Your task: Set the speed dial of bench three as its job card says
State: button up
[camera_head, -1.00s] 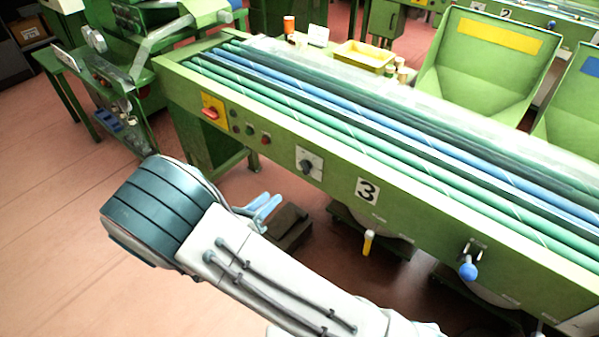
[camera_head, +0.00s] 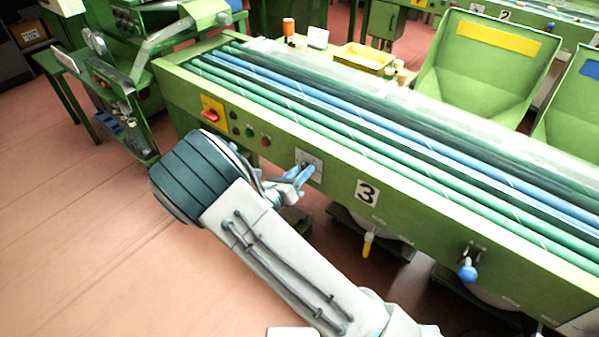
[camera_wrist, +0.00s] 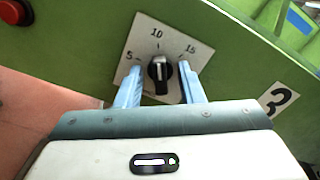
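The speed dial of bench three is a black knob (camera_wrist: 158,72) on a white plate (camera_wrist: 141,35) marked 5, 10 and 15. Its white pointer line is up towards the 10. The plate also shows in the head view (camera_head: 317,166), where my gripper partly covers it. My gripper (camera_wrist: 160,68) is open, with one blue finger on each side of the knob. I cannot tell whether either finger touches it. A small white card (camera_head: 318,37) stands at the far side of bench three (camera_head: 425,196); its writing is too small to read.
Left of the dial on the front panel are a red switch on a yellow plate (camera_head: 212,111) and several small buttons (camera_head: 249,131). The number 3 sign (camera_head: 367,193) and a blue-knobbed lever (camera_head: 468,271) are to the right. Open floor lies left of my arm.

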jog(key=c, duration=0.7)
jog(key=m+b, duration=0.7)
jog(key=m, duration=0.4)
jog(key=shift+m, duration=0.4)
jog(key=shift+b, duration=0.3)
jog(key=o, duration=0.7)
